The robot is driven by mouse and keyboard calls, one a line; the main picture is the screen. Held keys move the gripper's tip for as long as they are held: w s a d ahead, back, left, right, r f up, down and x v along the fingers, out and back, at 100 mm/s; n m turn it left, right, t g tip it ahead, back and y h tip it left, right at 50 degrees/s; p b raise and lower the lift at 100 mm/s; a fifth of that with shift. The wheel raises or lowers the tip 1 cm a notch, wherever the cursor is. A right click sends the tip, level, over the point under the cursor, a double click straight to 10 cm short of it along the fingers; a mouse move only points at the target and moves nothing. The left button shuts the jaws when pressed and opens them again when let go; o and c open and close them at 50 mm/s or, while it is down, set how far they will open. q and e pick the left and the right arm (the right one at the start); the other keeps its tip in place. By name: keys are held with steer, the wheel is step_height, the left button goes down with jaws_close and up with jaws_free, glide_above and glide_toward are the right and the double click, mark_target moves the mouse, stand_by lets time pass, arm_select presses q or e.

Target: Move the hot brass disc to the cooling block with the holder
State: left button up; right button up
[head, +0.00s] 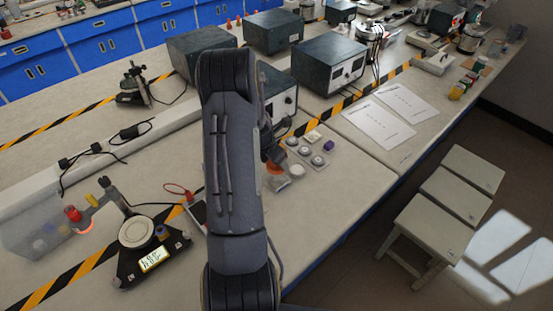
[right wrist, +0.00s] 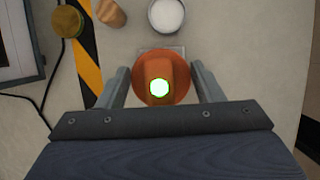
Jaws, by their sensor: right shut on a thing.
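My right gripper (right wrist: 160,82) is shut on an orange holder (right wrist: 148,70), which has a round flange and a raised grip with a green-ringed white spot. In the head view the holder (head: 275,168) shows as a small orange patch beside my arm, above a grey block (head: 278,185). The block's edge also shows behind the holder in the wrist view (right wrist: 176,49); it may be the cooling block. I cannot tell whether the holder touches it. I cannot make out the brass disc; anything under the holder is hidden. My left gripper is not in view.
The bench front right of my arm is clear.

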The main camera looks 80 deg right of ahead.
steer(key=shift+f+b, duration=1.5)
steer(key=shift+f, duration=0.85)
steer(key=shift+f+b, duration=0.4)
steer(key=shift+f, duration=0.2)
steer(key=shift+f, duration=0.15)
stand_by(1.1)
steer(key=shift+p, duration=0.35)
steer(key=shift+r+p, duration=2)
steer(key=shift+r, duration=1.55)
